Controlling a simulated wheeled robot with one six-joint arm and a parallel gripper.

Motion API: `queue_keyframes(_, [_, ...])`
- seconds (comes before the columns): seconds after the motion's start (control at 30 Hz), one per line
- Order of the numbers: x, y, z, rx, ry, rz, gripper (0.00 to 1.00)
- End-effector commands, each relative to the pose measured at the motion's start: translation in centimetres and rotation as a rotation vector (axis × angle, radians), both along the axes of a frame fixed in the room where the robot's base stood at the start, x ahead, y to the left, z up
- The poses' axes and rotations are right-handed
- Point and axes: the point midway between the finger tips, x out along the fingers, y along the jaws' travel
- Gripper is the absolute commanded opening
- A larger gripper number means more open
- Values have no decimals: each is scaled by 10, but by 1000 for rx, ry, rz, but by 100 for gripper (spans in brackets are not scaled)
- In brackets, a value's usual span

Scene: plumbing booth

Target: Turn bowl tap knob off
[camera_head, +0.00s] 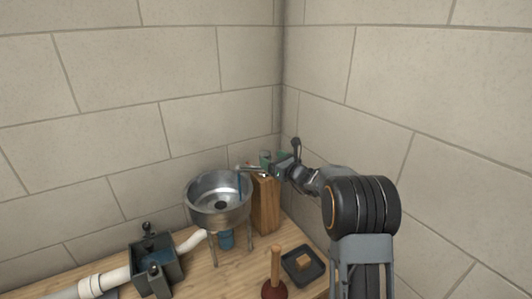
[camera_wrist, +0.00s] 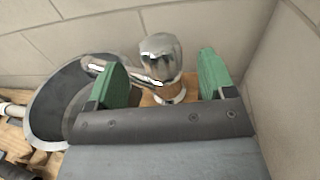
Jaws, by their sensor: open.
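The bowl tap's chrome knob (camera_wrist: 160,55) stands upright between my gripper's two green fingers in the wrist view. My gripper (camera_wrist: 164,62) is open, with a visible gap on both sides of the knob. The tap spout (camera_wrist: 97,66) runs left over the metal bowl (camera_wrist: 62,92), partly behind the left finger. In the head view my gripper (camera_head: 268,160) is at the top of the wooden post (camera_head: 266,207), right of the bowl (camera_head: 219,207), and hides most of the knob. A thin blue stream (camera_head: 239,185) shows below the spout.
A wooden-handled plunger (camera_head: 276,272) and a dark tray holding a small block (camera_head: 302,265) are on the wooden bench. A grey box with black knobs (camera_head: 154,262) and white pipe (camera_head: 112,279) lie front left. Block walls stand close behind and right.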

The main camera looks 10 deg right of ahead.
Motion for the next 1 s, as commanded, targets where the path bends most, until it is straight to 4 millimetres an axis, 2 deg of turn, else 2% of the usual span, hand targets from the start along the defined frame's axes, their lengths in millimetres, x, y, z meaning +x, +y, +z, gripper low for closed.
queue_keyframes(0.1, [16,10,2,0,0,2,76])
queue_keyframes(0.3, [34,19,1,0,0,2,76])
queue_keyframes(0.77, [40,22,0,0,0,1,76])
queue_keyframes(1.0, [40,22,0,0,0,1,53])
